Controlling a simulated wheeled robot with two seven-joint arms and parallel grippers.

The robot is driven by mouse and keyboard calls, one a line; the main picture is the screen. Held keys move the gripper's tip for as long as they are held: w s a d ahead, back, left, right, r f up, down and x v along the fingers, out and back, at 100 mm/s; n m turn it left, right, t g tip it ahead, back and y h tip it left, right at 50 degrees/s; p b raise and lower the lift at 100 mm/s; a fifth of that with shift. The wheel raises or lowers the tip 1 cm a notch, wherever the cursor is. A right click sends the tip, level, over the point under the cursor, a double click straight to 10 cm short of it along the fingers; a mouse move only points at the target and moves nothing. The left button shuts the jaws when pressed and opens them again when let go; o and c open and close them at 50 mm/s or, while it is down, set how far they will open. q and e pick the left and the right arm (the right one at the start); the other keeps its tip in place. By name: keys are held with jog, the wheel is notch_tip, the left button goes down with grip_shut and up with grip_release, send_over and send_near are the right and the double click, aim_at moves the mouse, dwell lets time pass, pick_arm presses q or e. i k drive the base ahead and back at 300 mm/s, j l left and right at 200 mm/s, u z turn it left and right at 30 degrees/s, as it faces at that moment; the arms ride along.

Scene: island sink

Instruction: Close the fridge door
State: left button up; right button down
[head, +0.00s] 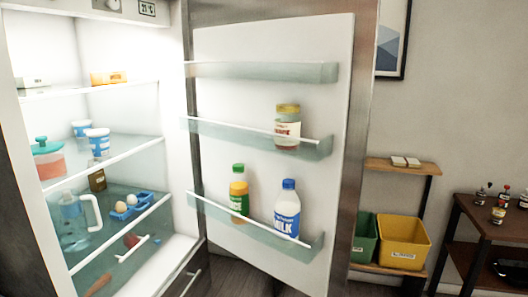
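The fridge door (265,165) stands wide open in the head view, hinged beside the lit fridge interior (110,100) on the left. Its inner side faces me. The door's racks hold a jar (287,128) with a yellow lid in the middle rack, and a green-capped bottle (239,195) and a blue-capped milk bottle (287,208) in the lowest rack. The door's outer edge (360,150) is on the right side. Neither of my grippers is in view.
Fridge shelves (110,160) hold cups, a pitcher (75,222) and eggs. Right of the door stand a wooden shelf with a green bin (364,238) and a yellow bin (402,243), and a dark table (490,225) with small bottles. A picture (391,45) hangs behind.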

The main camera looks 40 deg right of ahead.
aim_at(249, 58)
jog(key=i+l+u, duration=0.25)
jog(key=l, duration=1.1)
jog(key=i+l+u, duration=0.25)
jog(key=l, duration=1.1)
jog(key=l+u, duration=0.2)
jog(key=l, duration=1.2)
